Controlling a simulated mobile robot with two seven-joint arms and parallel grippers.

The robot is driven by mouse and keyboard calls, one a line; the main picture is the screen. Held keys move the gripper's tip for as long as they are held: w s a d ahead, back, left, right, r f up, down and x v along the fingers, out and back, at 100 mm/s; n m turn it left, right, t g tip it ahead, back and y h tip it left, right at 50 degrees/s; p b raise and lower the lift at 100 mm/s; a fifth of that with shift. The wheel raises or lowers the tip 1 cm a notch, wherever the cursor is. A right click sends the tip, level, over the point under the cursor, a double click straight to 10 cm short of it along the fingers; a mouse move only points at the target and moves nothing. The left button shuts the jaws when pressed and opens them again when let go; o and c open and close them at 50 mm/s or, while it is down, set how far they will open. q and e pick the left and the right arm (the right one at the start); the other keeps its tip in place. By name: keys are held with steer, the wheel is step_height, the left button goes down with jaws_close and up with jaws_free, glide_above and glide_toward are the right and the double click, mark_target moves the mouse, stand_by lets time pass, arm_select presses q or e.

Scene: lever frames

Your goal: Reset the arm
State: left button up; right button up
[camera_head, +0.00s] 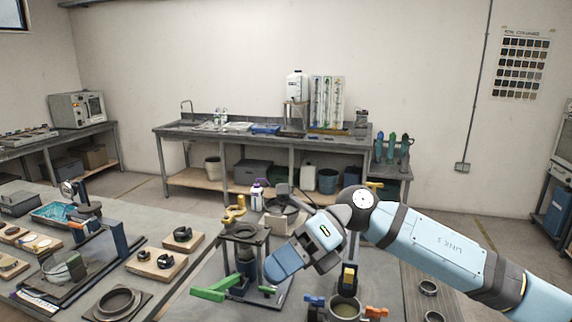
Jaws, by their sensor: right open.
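My right arm (430,243) comes in from the right, light blue with dark joints, and reaches over the near table. My right gripper (282,264) is at its end, pointing left and down. Its jaws are open, and I see nothing held between them. It is in front of a dark metal frame (246,240) and hides part of it. A green lever (215,287) sticks out at the frame's lower left, and a yellow piece (235,210) is at its top. I cannot tell whether the gripper touches the frame. My left gripper is out of view.
A round pot (345,308) with blue and orange handles stands below the arm. Wooden boards (155,262) with dark parts and a glass-lidded stand (68,268) are to the left. A long bench (265,135) is at the back wall.

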steer(key=w+d+f+n+t+p, duration=0.1)
steer(key=d+f+n+t, duration=0.4)
steer(key=f+n+t, duration=0.95)
steer(key=w+d+f+n+t, duration=0.1)
steer(key=d+f+n+t, duration=0.5)
steer(key=n+t, duration=0.95)
steer(key=s+d+f+m+g+h, duration=0.1)
steer(key=s+d+f+g+h, duration=0.2)
steer(key=s+f, duration=0.3)
steer(key=s+d+f+m+g+h, duration=0.2)
steer(key=s+f, duration=0.4)
steer(key=f, duration=0.3)
steer(key=s+d+f+m+g+h, duration=0.2)
steer(key=s+d+f+g+h, duration=0.1)
steer(key=s+f+g, duration=0.3)
steer(key=shift+d+f+g+h+p, duration=0.3)
steer(key=shift+d+f+p, duration=0.15)
steer(key=shift+d+f, duration=0.45)
steer(key=shift+o, duration=0.4)
steer(key=shift+s, duration=0.1)
